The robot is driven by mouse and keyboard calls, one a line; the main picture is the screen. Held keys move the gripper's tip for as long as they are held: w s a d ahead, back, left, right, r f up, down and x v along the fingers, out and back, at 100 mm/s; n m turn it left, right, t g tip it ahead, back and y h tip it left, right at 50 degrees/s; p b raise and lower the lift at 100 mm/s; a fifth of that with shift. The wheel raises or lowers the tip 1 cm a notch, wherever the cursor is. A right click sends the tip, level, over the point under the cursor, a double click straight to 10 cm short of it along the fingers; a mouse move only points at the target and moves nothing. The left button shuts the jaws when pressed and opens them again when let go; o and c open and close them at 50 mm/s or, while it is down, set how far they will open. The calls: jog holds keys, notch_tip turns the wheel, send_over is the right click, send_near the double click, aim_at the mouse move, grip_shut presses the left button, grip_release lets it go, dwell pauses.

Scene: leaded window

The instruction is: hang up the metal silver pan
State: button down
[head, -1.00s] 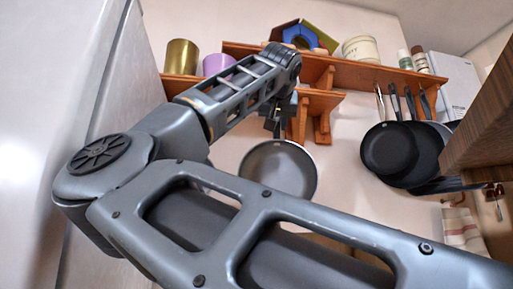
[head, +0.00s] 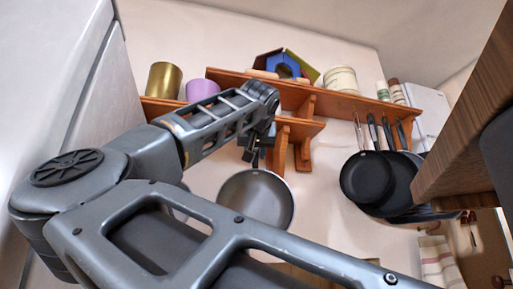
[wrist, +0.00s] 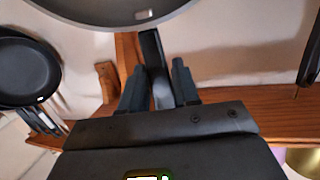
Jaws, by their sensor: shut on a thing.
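The silver pan (head: 256,200) hangs below my gripper (head: 257,150) in the head view, its round face toward me and its handle upward. My gripper is shut on the pan's dark handle, which shows between the two fingers (wrist: 159,88) in the wrist view. The pan's round body (wrist: 115,14) fills the top edge of that view. The pan is in front of the wall, just below and beside the lower wooden shelf bracket (head: 300,130). I cannot tell whether the handle touches any hook.
Several dark pans (head: 367,178) hang at right under the upper wooden shelf (head: 345,103). The shelves hold a gold cup (head: 164,79), a purple cup (head: 202,90) and a white tin (head: 341,80). A brown wooden cabinet (head: 470,110) juts in at right. A striped towel (head: 437,260) hangs below it.

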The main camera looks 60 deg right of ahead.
jog(key=w+r+p+x, duration=0.2)
jog(key=p+x, duration=0.3)
jog(key=x, duration=0.8)
jog(key=shift+a+r+p, duration=0.25)
jog(key=shift+r+p, duration=0.1)
dwell(1.3)
dwell(0.5)
jog(key=c, duration=0.8)
grip_release()
jog(key=shift+w+f, duration=0.1)
jog(key=shift+o, duration=0.6)
jog(key=o, duration=0.7)
